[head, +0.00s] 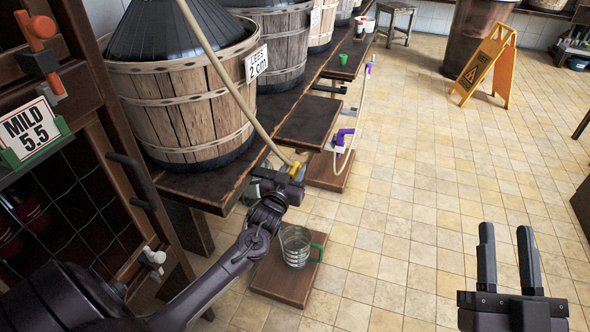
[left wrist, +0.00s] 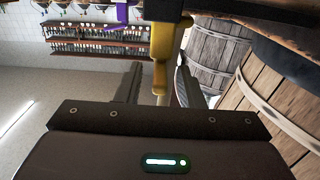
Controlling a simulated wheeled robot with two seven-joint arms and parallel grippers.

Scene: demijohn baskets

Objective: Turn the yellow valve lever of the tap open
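The yellow valve lever (head: 295,167) shows just beyond my left gripper (head: 281,182), beside the front edge of the barrel bench. In the left wrist view the yellow lever (left wrist: 162,45) hangs down in line with the gap of my left gripper (left wrist: 158,80), whose two fingers stand apart. No contact with the lever is visible. The tap body is mostly hidden behind my gripper in the head view. A pale hose (head: 228,82) runs down to the tap area. My right gripper (head: 508,258) is open and empty over the floor at the right.
A clear jug (head: 295,246) with a green handle stands on a low wooden board (head: 272,272) below. A large wooden basket (head: 185,110) stands on the bench behind. Another tap with a purple lever (head: 343,136) is further back. A yellow floor sign (head: 487,66) stands on open tiles.

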